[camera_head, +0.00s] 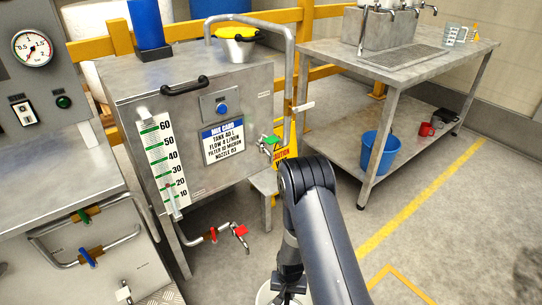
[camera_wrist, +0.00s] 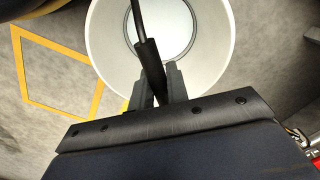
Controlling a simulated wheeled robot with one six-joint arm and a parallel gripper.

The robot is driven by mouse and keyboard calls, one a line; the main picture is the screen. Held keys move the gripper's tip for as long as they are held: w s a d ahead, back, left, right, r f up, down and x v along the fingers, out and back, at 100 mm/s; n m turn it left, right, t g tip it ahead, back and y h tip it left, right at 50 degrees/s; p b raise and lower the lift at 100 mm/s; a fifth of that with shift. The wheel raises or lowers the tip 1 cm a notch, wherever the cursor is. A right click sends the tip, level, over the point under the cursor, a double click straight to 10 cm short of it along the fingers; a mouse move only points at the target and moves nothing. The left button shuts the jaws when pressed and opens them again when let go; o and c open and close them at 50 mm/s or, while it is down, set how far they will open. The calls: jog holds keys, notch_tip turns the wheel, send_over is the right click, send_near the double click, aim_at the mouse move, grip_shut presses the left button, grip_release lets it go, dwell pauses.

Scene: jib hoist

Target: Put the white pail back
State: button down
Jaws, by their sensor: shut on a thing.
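The white pail (camera_wrist: 213,52) hangs below my gripper (camera_wrist: 160,85) in the wrist view, its round mouth open towards the camera and its inside looking empty. My gripper is shut on the dark grip of the pail's handle. In the head view my gripper (camera_head: 287,284) is at the bottom edge, and only a small part of the white pail (camera_head: 263,294) shows beside it. The rest of the pail is cut off by the frame and hidden by my arm. I cannot tell how far the pail is above the floor.
A steel tank (camera_head: 190,95) with a gauge and valves stands ahead. A steel table (camera_head: 335,52) at the right holds a blue pail (camera_head: 377,152) and a red mug (camera_head: 426,129) on its lower shelf. A yellow outline (camera_head: 403,278) marks clear floor at the lower right.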

jog(key=w+d+r+n, duration=0.1)
jog(key=w+d+r, duration=0.15)
jog(key=r, duration=0.45)
jog(key=w+d+r, duration=0.1)
jog(key=w+r, duration=0.3)
jog(key=r, duration=0.4)
jog(key=d+r+p, duration=0.2)
jog(key=r+p, duration=1.2)
jog(key=r, duration=0.3)
jog(key=s+d+r+n+p, duration=0.1)
jog(key=d+r+p, duration=0.1)
jog(key=r+p, duration=1.2)
notch_tip(320, 180, up, 4)
jog(key=shift+s+f, duration=0.1)
jog(key=shift+s, duration=0.1)
jog(key=shift+d+f, duration=0.1)
